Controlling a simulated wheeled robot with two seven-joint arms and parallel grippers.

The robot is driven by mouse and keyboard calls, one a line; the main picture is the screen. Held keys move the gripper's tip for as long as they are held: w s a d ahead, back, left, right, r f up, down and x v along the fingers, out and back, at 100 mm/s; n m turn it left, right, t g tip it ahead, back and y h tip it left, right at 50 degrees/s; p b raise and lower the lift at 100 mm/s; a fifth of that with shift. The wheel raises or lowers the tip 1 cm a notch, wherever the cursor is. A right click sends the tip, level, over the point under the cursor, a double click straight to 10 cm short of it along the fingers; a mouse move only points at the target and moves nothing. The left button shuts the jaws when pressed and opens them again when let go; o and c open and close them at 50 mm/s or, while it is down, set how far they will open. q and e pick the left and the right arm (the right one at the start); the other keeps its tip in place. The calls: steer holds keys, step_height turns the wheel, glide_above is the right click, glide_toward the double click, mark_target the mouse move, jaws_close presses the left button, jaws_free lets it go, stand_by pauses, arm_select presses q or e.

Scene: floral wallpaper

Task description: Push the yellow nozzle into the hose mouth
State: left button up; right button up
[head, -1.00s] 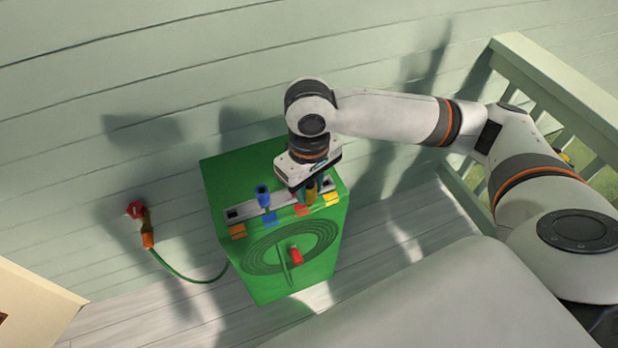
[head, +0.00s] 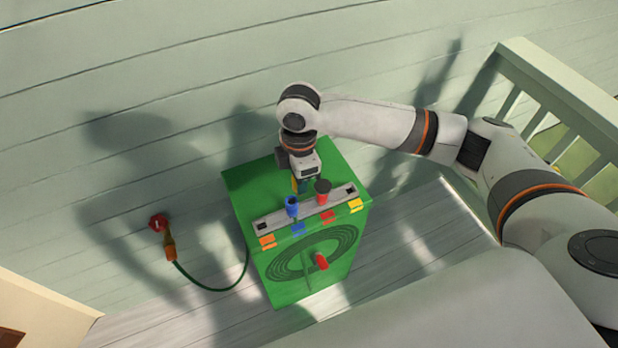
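A yellow piece (head: 295,184), which looks like the yellow nozzle, shows between the fingers of my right gripper (head: 300,184). The gripper points down above the back part of the green box (head: 255,185), behind the grey rail, and appears closed on it. The nozzle is largely hidden by the fingers. A green hose (head: 205,288) runs from an orange fitting under the wall tap toward the box. A short red piece (head: 321,262) sticks out from the reel drawing on the box front; I cannot tell which end is the hose mouth. My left gripper is out of view.
The grey rail (head: 275,220) holds a blue nozzle (head: 291,206) and a red nozzle (head: 323,191), with dark holes at both ends. Coloured tags line its front. The red tap (head: 158,223) is on the wall at left. A railing (head: 560,100) stands at right.

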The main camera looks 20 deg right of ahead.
steer(key=w+n, duration=0.1)
steer(key=n, duration=0.2)
steer(key=w+f+n+p, duration=0.1)
steer(key=n, duration=0.2)
steer(key=w+a+f+n, duration=0.1)
steer(key=w+n, duration=0.1)
steer(key=n, duration=0.2)
steer(key=shift+w+p, duration=0.1)
steer(key=shift+p, duration=0.3)
steer(key=shift+d+f+b, duration=0.1)
steer(key=shift+f+b, duration=0.9)
steer(key=shift+f, duration=1.95)
steer(key=shift+p, duration=0.35)
